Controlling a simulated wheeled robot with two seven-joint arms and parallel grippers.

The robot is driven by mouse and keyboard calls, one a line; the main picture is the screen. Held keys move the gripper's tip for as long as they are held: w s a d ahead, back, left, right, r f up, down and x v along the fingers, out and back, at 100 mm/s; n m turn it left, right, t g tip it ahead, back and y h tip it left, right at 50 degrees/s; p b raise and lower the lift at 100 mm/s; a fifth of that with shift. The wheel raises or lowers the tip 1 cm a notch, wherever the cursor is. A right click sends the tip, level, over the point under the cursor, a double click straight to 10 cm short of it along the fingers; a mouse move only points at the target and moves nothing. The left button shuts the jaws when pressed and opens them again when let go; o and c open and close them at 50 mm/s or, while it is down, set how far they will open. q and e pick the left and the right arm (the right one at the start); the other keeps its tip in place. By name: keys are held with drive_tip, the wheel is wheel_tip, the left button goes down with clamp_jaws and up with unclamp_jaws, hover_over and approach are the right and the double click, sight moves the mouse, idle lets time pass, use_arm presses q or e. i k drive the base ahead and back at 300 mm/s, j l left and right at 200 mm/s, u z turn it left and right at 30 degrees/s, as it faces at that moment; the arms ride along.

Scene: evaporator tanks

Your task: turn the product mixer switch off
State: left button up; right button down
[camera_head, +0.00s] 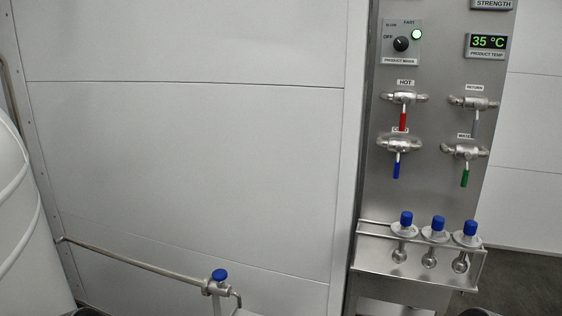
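The product mixer switch (401,44) is a round black knob on a grey plate (398,60) labelled PRODUCT MIXER, high on the steel panel at the right. OFF is printed to its left, SLOW at its upper left and FAST above it. A green lamp (416,34) to its upper right is lit. The knob's pointer is too small to read surely. Neither of my grippers is in view, and nothing is touching the knob.
The steel panel (440,195) also carries a 35 °C display (488,41), a red-handled valve (403,119), a blue-handled valve (397,168) and a green-handled valve (465,177). Below, a rack (400,257) with blue-capped fittings juts out. A pipe (140,264) runs low at left.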

sight(402, 43)
drive_tip(key=l+u, duration=0.1)
drive_tip(key=l, duration=1.9)
drive_tip(key=i, duration=0.05)
